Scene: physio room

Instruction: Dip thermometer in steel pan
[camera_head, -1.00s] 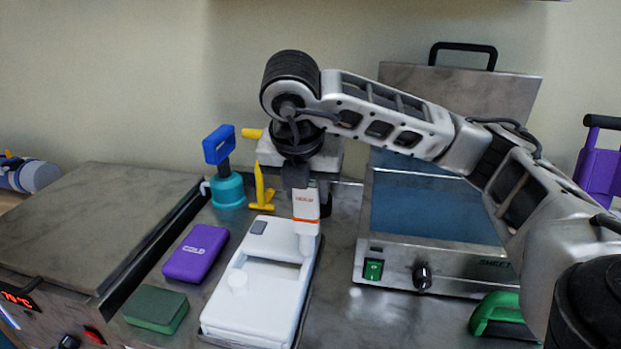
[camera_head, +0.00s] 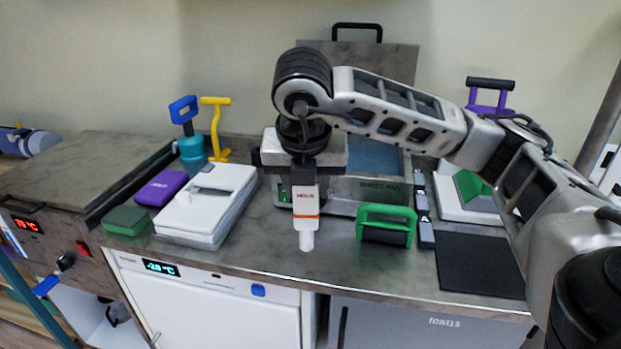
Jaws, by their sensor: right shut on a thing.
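My right gripper (camera_head: 304,180) is shut on the white thermometer (camera_head: 306,205), which has an orange band and red lettering. The thermometer hangs upright, its white tip pointing down, in front of the steel pan (camera_head: 345,190). The pan stands at the back of the steel counter with blue content (camera_head: 376,156) inside and its lid (camera_head: 400,62) raised behind. My gripper and wrist hide the pan's left part. The tip looks apart from the pan and above the counter, though its exact height is hard to tell. My left gripper is not in view.
A green-handled thing (camera_head: 387,224) stands right of the thermometer. A white case (camera_head: 205,205), purple pack (camera_head: 161,188) and green block (camera_head: 125,220) lie left. A lidded steel heater (camera_head: 85,165) stands far left. A dark mat (camera_head: 480,265) lies right. The front middle counter is bare.

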